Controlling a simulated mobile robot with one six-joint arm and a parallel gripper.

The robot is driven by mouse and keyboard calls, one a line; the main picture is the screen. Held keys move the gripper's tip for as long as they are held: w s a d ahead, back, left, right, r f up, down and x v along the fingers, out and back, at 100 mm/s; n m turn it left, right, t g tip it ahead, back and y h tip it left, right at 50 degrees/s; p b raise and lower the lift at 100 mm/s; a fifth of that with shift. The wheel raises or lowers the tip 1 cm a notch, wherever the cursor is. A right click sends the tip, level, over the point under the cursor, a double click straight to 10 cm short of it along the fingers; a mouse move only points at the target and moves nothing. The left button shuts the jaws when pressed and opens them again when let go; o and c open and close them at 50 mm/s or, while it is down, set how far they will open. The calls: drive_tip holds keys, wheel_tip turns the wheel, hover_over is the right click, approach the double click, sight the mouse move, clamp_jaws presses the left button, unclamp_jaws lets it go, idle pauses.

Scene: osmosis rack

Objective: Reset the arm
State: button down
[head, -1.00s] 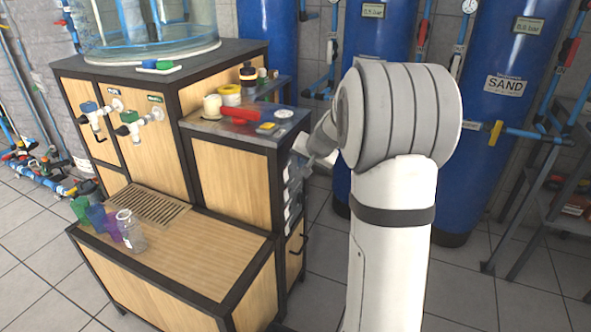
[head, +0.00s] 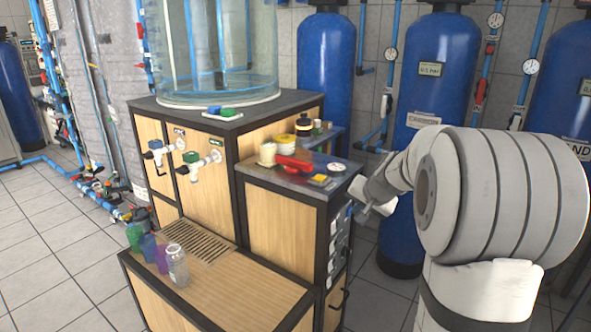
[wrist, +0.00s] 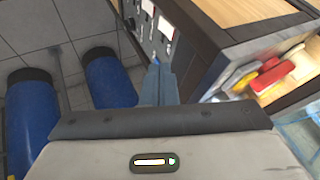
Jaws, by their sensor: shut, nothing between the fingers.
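My gripper (head: 364,211) is at the right side of the wooden rack cabinet (head: 283,220), beside its side panel and a little below its dark top. In the wrist view its fingers (wrist: 156,68) are together and empty, pointing toward the panel with switches (wrist: 158,32). My arm is bent, with its large grey joint on the right of the head view. The fingertips are small in the head view, and I cannot tell whether they touch the panel.
Bottles and a red tool (head: 294,164) lie on the cabinet top. Coloured bottles (head: 162,259) stand on the low wooden bench (head: 215,290). Blue tanks (head: 432,85) stand behind. A glass tank (head: 219,50) is at the back left. Tiled floor at left (head: 50,225) is clear.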

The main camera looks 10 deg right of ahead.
drive_tip(key=s+a+r+n+g+p, duration=0.2)
drive_tip(key=s+a+r+n+p, duration=0.2)
drive_tip(key=s+a+r+p, duration=0.55)
drive_tip(key=s+a+r+n+g+p, duration=0.1)
drive_tip(key=s+a+p, duration=0.1)
drive_tip(key=s, duration=0.8)
drive_tip(key=s+a+r+n+g+h+p, duration=0.1)
drive_tip(key=s+a+n+g+p, duration=0.1)
drive_tip(key=s, duration=0.9)
drive_tip(key=shift+a+n+p, duration=0.25)
drive_tip(key=shift+n+p, duration=0.05)
drive_tip(key=shift+p, duration=0.15)
